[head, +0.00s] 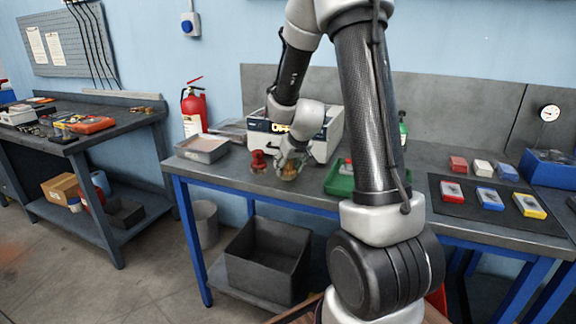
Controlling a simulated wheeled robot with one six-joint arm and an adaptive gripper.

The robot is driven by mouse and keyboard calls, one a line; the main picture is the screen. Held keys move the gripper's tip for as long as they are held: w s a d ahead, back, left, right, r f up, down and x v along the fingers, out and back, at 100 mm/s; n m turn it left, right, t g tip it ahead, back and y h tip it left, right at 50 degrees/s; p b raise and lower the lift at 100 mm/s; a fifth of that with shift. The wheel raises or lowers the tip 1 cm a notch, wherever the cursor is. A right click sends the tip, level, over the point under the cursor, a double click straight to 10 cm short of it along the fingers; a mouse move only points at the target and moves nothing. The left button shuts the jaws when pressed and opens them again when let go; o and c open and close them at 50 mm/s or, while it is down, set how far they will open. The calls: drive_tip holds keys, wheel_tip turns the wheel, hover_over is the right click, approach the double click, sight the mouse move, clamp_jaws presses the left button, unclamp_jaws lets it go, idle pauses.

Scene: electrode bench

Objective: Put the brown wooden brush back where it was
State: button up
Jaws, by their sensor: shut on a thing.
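The brown wooden brush (289,174) is at the front part of the blue-framed bench, just under my gripper (290,165). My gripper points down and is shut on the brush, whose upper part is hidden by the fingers. The brush is at or very near the bench top; I cannot tell if it touches. A red, knob-shaped object (258,161) stands close by on its left.
A grey device with a lit display (318,132) stands behind my gripper. A grey tray (203,148) is to the left, and a green tray (340,178) to the right, partly hidden by my arm. A dark mat (505,222) with several coloured blocks lies farther right.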

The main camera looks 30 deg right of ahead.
drive_tip(key=shift+f, duration=0.1)
drive_tip(key=o, duration=1.1)
drive_tip(key=shift+s+r, duration=0.1)
drive_tip(key=shift+r, duration=0.3)
drive_tip(key=s+a+r, duration=0.2)
drive_tip(key=s+r, duration=0.6)
drive_tip(key=s+a+r, duration=0.3)
drive_tip(key=s+r, duration=0.4)
drive_tip(key=s, duration=0.6)
drive_tip(key=s+a+r+n+g, duration=0.1)
drive_tip(key=s, duration=0.4)
drive_tip(key=s+a+g, duration=0.1)
drive_tip(key=s, duration=0.3)
drive_tip(key=shift+s+a+r+y, duration=0.1)
drive_tip(key=shift+s+r+y, duration=0.25)
drive_tip(key=shift+s+y, duration=0.05)
